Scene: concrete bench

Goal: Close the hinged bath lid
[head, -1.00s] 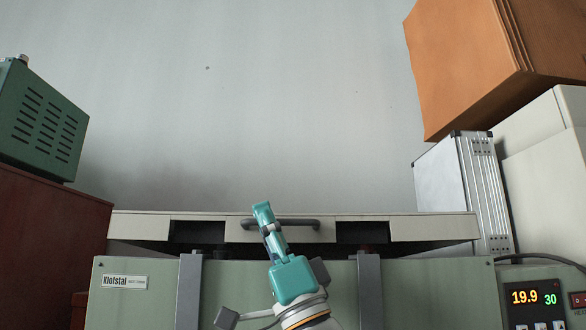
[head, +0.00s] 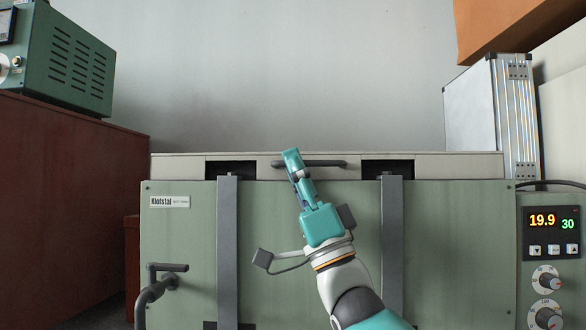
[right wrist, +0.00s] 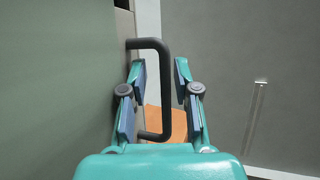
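The bath (head: 290,260) is a green box labelled Klofstal. Its pale hinged lid (head: 450,167) lies low along the top, with no clear gap visible above the green front. The lid's dark bar handle (head: 325,164) is on its front face; it also shows in the right wrist view (right wrist: 165,90). My right gripper (head: 292,160) is at the left part of the handle. In the right wrist view my right gripper (right wrist: 160,68) is open, with the handle bar between its fingers, apart from the right finger. Contact with the left finger is unclear. My left gripper is out of view.
A controller (head: 548,240) reading 19.9 and 30 stands at the right. A silver case (head: 490,115) and orange box (head: 500,25) are behind it. A green instrument (head: 65,60) sits on a red-brown cabinet (head: 60,180) at left. A bent pipe (head: 150,295) sticks out at front left.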

